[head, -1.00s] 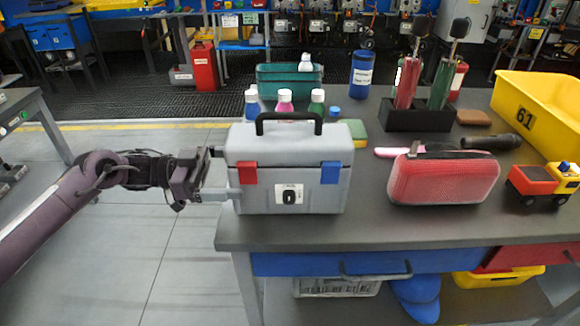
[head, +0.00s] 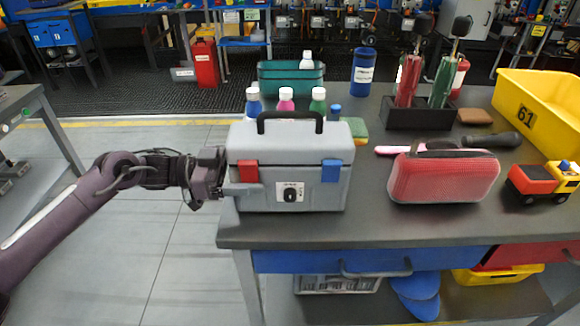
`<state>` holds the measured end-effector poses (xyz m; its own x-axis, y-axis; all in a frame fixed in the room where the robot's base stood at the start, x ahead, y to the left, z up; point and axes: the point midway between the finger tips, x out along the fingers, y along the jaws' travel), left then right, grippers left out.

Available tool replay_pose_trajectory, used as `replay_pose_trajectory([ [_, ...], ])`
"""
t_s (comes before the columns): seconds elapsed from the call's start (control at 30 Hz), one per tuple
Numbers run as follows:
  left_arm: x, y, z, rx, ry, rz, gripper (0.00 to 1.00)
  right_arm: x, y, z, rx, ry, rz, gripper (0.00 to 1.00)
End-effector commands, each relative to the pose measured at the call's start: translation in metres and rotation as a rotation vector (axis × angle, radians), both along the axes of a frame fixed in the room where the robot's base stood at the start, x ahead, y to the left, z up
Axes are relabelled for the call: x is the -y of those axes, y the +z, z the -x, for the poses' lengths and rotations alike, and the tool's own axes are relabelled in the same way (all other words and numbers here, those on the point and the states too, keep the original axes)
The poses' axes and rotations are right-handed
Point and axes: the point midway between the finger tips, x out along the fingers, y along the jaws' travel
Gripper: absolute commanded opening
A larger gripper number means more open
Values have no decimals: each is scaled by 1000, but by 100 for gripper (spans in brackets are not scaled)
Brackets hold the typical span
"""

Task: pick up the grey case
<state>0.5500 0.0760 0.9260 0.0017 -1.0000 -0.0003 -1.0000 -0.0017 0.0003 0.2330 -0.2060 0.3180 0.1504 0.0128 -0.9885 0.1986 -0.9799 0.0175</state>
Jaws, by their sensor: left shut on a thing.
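The grey case (head: 289,165) is a toolbox with a black top handle, one red latch and one blue latch. It stands upright at the left front corner of the dark table (head: 370,225). My left gripper (head: 236,188) comes in from the left and is shut on the left end of the case. Its fingertips are partly hidden against the case. I see no gap between the case and the table top. My right gripper is not in view.
Bottles with white caps (head: 286,101) and a teal bin (head: 291,78) stand behind the case. A red speaker-like case (head: 444,178) lies to its right, near a toy truck (head: 541,183) and a yellow crate (head: 540,115).

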Motion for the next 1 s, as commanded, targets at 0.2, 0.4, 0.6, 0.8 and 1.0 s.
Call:
replay_pose_trajectory([
  [0.2, 0, 3, 0, 6, -1, 5, 22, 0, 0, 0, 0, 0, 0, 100],
  [0.4, 0, 8, 0, 8, -1, 5, 22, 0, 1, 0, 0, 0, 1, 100],
  [0.6, 0, 30, 0, 10, -2, 6, 22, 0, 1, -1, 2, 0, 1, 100],
  [0.8, 0, 75, 0, 13, -2, 6, 22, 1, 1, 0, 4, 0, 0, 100],
  [1.0, 0, 131, 0, 13, -2, 7, 22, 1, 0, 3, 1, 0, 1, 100],
])
